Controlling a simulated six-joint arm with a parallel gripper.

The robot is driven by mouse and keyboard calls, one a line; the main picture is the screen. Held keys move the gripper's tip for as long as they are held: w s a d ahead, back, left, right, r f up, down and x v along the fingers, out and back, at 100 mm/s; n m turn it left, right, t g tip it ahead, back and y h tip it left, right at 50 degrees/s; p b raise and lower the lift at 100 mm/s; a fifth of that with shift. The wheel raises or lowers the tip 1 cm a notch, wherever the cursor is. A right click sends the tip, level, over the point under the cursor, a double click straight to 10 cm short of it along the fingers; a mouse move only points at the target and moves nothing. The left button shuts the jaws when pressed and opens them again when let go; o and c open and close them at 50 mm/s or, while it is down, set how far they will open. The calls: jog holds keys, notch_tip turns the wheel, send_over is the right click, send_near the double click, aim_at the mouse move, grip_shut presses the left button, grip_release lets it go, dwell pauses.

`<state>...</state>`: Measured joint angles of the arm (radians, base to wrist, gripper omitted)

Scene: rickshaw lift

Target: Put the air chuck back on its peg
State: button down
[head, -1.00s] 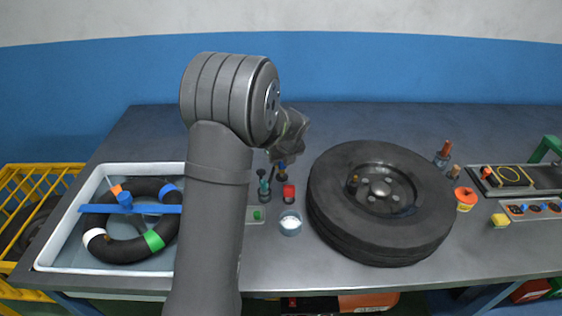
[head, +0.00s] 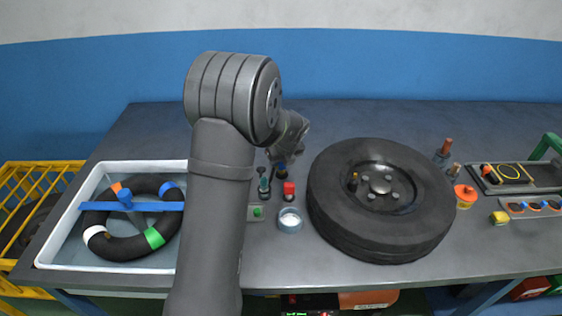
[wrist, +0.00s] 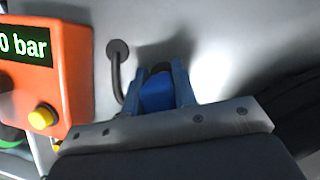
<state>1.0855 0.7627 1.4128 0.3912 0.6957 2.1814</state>
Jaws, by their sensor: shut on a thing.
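The air chuck (wrist: 157,94), a blue piece as far as it shows, is between the fingers of my gripper (wrist: 159,74) in the wrist view. My gripper is shut on it. A dark bent peg (wrist: 117,74) with a round base stands out from a grey surface, just left of the fingers and apart from the chuck. In the head view my gripper (head: 286,155) is over the back of the bench, left of the tyre, partly hidden by my arm. The chuck is too small to make out clearly there.
An orange unit (wrist: 65,75) with a bar display and yellow button stands left of the peg. Small bottles, a red-capped item (head: 289,190) and a white-filled cup (head: 290,220) are near my gripper. The tyre (head: 335,205) is to the right, a water tray (head: 60,235) to the left.

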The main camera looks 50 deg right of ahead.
jog(key=shift+f, duration=0.55)
jog(key=c, duration=1.1)
grip_release()
jog(key=shift+o, duration=0.5)
jog(key=shift+o, duration=0.8)
jog(key=shift+r, duration=3.55)
jog(key=shift+f, duration=0.1)
